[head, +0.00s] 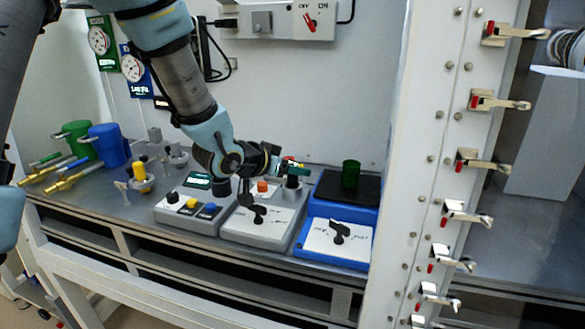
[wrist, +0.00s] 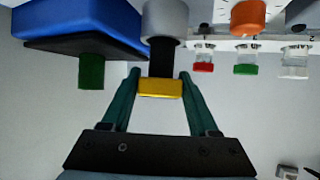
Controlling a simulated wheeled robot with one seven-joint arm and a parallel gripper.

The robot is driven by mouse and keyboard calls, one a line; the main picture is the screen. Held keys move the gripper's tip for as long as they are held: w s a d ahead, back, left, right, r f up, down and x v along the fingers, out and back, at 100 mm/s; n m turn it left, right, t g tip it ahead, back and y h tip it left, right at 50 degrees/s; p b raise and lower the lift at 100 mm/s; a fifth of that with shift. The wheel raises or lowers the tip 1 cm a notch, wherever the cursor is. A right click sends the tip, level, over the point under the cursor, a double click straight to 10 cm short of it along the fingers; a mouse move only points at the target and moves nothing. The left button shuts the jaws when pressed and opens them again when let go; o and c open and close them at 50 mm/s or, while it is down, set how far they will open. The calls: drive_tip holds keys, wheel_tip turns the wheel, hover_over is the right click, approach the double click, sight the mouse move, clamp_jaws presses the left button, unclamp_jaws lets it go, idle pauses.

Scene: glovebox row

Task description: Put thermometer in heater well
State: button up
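In the wrist view, a black piece with a yellow end (wrist: 160,88), which I take for the thermometer, sits between the two green fingers of my gripper (wrist: 160,78). In the head view, my gripper (head: 290,167) is over the back right of a grey heater unit (head: 256,228).
A blue hotplate (head: 364,258) with a black top and a green beaker (head: 351,174) stands close on the right. An orange knob (wrist: 248,16) is beside the grey cylinder. Another grey unit (head: 181,214) is to the left. A white post (head: 415,120) bounds the right side.

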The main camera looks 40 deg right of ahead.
drive_tip(key=o, duration=0.4)
drive_tip(key=shift+r, duration=0.15)
drive_tip(key=shift+r, duration=0.15)
drive_tip(key=v, duration=1.2)
drive_tip(key=shift+b, duration=0.35)
